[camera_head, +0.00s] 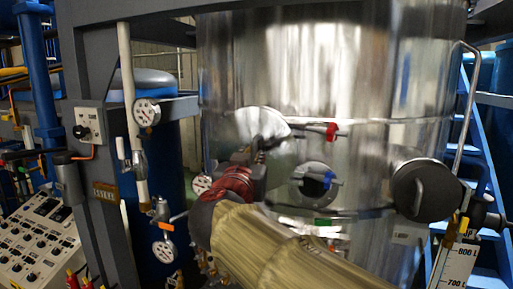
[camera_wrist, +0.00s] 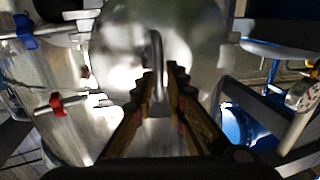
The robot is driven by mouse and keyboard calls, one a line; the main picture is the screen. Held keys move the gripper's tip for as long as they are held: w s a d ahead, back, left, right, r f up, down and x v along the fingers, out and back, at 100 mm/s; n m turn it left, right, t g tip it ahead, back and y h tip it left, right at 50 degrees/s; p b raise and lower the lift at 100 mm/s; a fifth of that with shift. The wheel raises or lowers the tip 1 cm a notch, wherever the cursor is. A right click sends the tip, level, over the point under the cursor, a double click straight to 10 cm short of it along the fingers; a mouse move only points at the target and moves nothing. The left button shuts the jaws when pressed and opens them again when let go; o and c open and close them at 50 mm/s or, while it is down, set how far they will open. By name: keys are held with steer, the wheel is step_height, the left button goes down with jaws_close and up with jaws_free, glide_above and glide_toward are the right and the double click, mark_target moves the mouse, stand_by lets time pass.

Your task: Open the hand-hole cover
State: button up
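The hand-hole cover is a round shiny metal plate (camera_head: 262,121) on the front of the steel tank (camera_head: 330,75), partly hidden behind my gripper in the head view. In the wrist view the cover (camera_wrist: 195,35) fills the upper middle, with an upright bar handle (camera_wrist: 157,50) at its centre. My gripper (camera_wrist: 160,72) has its two dark stepped fingers apart, with the lower part of the handle showing between the tips. I cannot tell whether either finger touches it. In the head view my gripper (camera_head: 256,150) is in front of the cover's lower edge.
A dark round fitting (camera_head: 425,190) juts out farther right. Gauges (camera_head: 147,112), pipes and a control panel (camera_head: 40,245) stand left.

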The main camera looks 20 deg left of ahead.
steer(key=shift+w+a+p, duration=0.1)
steer(key=shift+w+p, duration=0.3)
steer(key=shift+w, duration=0.8)
steer(key=shift+c, duration=1)
steer(key=shift+c, duration=0.7)
jaws_close()
